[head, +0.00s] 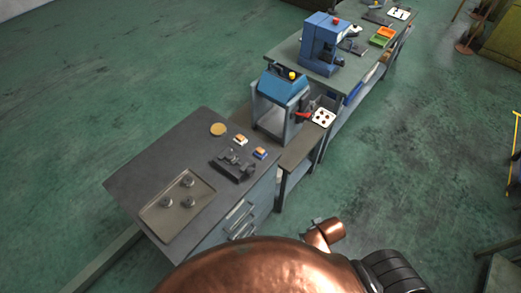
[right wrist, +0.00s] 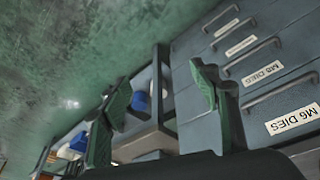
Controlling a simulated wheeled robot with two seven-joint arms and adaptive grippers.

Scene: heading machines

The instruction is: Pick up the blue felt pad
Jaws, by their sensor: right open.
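The blue felt pad (head: 260,154) looks like a small blue block with an orange-brown top. It lies near the right edge of the dark bench top, beside a similar small white block with an orange-brown top (head: 240,140). My right gripper (right wrist: 160,78) shows in the right wrist view with two green fingers spread wide and nothing between them. It is beside the bench's drawer fronts, away from the pad, which I cannot see in that view. My left gripper is not in view.
The bench (head: 150,160) also holds a dark fixture (head: 232,167), a tray (head: 160,222) with small round parts, and a yellow disc (head: 218,129). Drawers (right wrist: 255,65) with handles and labels face my right gripper. A blue machine (head: 284,88) stands behind. Green floor is open at right.

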